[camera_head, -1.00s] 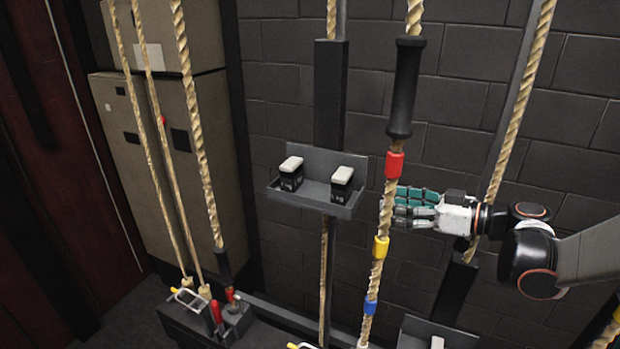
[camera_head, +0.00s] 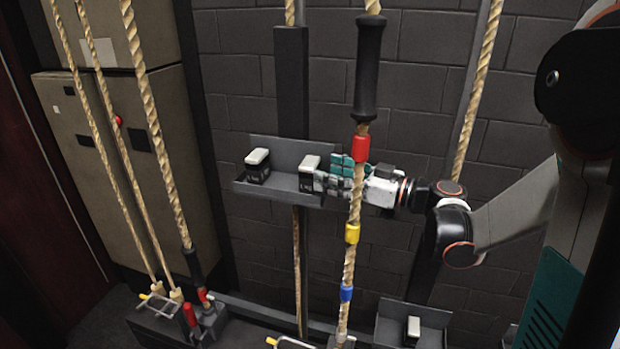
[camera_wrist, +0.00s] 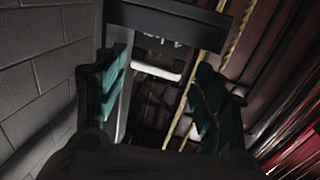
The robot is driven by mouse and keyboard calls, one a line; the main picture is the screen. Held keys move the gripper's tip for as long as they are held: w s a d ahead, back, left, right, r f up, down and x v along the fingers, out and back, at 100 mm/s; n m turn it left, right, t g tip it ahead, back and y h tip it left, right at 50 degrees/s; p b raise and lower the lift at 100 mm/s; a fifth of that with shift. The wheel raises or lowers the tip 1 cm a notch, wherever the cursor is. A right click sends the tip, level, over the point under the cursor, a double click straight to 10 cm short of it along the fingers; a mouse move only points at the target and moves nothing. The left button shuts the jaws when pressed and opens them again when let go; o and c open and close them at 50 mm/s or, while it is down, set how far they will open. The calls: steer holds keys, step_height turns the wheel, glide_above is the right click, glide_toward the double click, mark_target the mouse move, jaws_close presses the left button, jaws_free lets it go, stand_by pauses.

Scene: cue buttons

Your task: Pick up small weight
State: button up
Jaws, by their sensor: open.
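Two small black weights with white tops stand on a grey wall shelf (camera_head: 238,187) in the head view, a left one (camera_head: 257,167) and a right one (camera_head: 308,170). My gripper (camera_head: 330,180) is open beside the right weight, coming from the right, and its fingers partly cover that weight's right side. In the wrist view, my teal fingers (camera_wrist: 160,78) are spread, with a white top and dark lettered body of a weight (camera_wrist: 155,67) between them. Whether the fingers touch it cannot be told.
A vertical rope (camera_head: 350,262) with red, yellow and blue bands hangs in front of my gripper in the head view. A lower tray (camera_head: 432,336) at right holds another small weight (camera_head: 413,328). Ropes and levers stand at left, before a brick wall and cabinet.

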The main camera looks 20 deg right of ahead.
mark_target(316, 167)
steer(key=x, duration=0.2)
steer(key=b+x, duration=0.1)
steer(key=x, duration=0.1)
steer(key=shift+f, duration=0.25)
steer(key=shift+w+a, duration=0.15)
steer(key=shift+w, duration=0.1)
steer(key=shift+r, duration=0.1)
jaws_close()
